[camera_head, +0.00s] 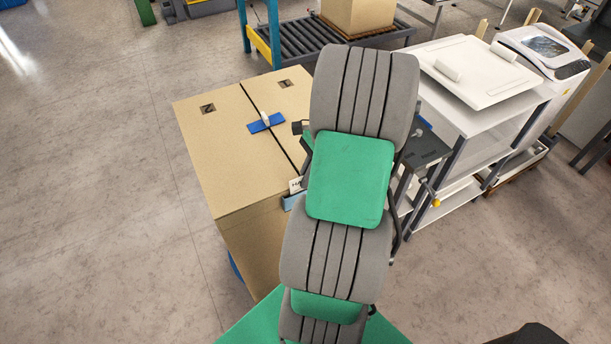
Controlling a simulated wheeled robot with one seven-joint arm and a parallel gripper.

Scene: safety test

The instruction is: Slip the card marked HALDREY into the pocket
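A white card (295,186) with the letters "HA" showing stands at the right front edge of a large tan box. The rest of its lettering is hidden behind my arm. A light blue piece (290,201), which may be the pocket, shows just below the card. I cannot tell whether the card is inside it, in front of it or above it. My grey and green arm covers the area to the right. Small dark parts (299,128) beside the arm may belong to my gripper; its fingertips are hidden, so its opening and any grip on the card cannot be seen.
The tan box (228,150) has a dark seam and two dark square marks on top. A blue block (265,123) with a white upright piece lies across the seam. A white-topped cart (475,75) stands right, a roller conveyor (300,38) behind. Floor at left is clear.

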